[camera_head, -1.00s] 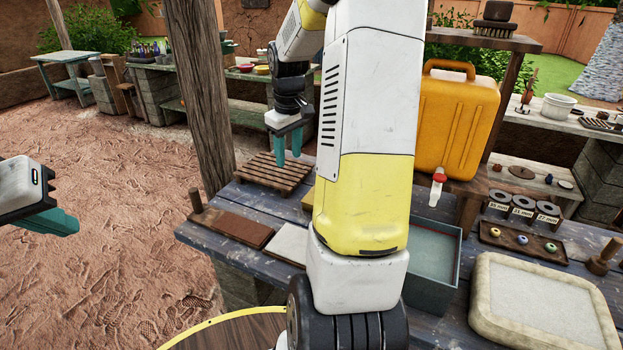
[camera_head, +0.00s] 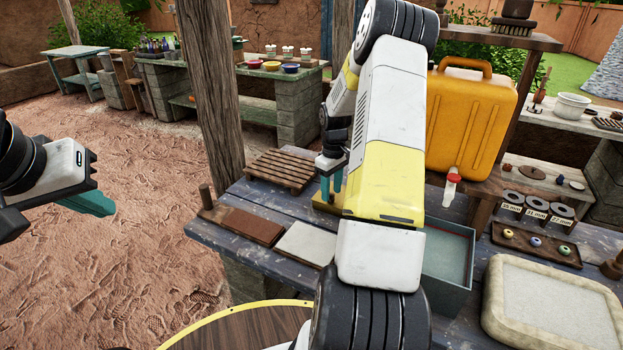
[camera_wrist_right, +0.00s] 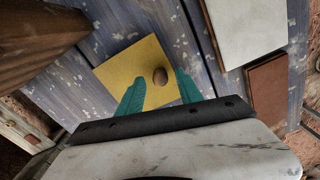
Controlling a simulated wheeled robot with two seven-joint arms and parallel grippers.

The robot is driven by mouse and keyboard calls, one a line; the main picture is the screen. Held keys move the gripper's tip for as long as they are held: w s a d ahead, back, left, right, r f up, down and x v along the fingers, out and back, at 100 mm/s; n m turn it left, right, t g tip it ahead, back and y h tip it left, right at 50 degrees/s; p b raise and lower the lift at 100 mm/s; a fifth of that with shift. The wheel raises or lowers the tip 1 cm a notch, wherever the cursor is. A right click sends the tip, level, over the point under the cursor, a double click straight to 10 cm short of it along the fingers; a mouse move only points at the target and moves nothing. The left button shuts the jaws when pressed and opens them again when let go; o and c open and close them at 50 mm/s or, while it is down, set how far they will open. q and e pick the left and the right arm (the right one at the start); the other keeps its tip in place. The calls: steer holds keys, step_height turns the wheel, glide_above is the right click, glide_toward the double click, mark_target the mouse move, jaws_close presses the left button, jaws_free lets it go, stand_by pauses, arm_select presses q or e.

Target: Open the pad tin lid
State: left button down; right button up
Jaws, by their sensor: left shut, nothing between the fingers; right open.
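The pad tin lid is a yellow square with a small brown knob (camera_wrist_right: 160,76); in the right wrist view the yellow lid (camera_wrist_right: 125,70) lies on the blue-grey planks. In the head view only a yellow edge of the lid (camera_head: 322,204) shows, partly hidden by my right arm. My right gripper (camera_head: 332,186) is open above the lid, pointing down; in the right wrist view the knob lies between the teal fingertips (camera_wrist_right: 160,80) as seen from above. Whether the fingers touch the lid cannot be told. My left gripper (camera_head: 96,204) is shut and empty over the dirt, far left.
A slatted wooden rack (camera_head: 286,168) stands behind the lid. A brown board (camera_head: 240,225) and a pale tile (camera_head: 308,243) lie in front. A grey tray (camera_head: 447,260) and a yellow jug (camera_head: 468,120) stand to the right. My right arm hides the bench's middle.

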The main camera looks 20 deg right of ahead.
steer(key=shift+f, duration=0.2)
jaws_close()
stand_by(1.3)
